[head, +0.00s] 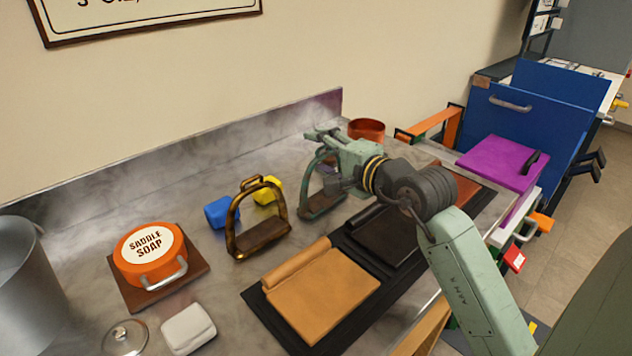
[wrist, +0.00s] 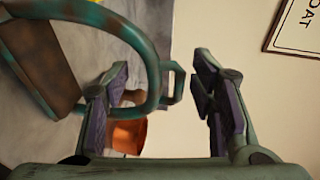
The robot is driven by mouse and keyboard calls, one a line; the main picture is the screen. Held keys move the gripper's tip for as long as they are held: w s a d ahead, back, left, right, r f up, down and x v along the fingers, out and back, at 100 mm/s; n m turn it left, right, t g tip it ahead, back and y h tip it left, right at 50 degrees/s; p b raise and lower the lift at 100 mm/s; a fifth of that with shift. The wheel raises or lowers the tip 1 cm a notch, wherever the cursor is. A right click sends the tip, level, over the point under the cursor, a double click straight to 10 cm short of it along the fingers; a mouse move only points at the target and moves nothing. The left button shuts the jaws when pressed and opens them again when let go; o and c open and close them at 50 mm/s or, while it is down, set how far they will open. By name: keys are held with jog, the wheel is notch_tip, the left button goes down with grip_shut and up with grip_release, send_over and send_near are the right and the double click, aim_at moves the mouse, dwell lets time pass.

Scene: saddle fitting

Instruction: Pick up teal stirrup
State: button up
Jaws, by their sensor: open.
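The teal stirrup (head: 318,200) stands upright on the grey counter in the head view, partly hidden by my gripper and wrist. In the wrist view the stirrup (wrist: 153,50) shows as a worn, rusty teal arch with a brown tread at the left. Its small top loop (wrist: 173,83) appears between my two fingers. My gripper (head: 322,136) is open at the top of the stirrup; its fingers (wrist: 163,85) stand wide apart in the wrist view. The left finger overlaps the arch's opening. I cannot tell whether either finger touches it.
A bronze stirrup (head: 258,215) stands to the left, near blue (head: 221,212) and yellow (head: 268,190) blocks. A copper-coloured pot (head: 367,130) is behind my gripper. A black tray (head: 262,312) with leather pieces lies in front. A saddle soap tin (head: 150,254) is farther left.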

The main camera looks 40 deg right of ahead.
jog(key=shift+s, duration=0.1)
grip_shut()
dwell(0.6)
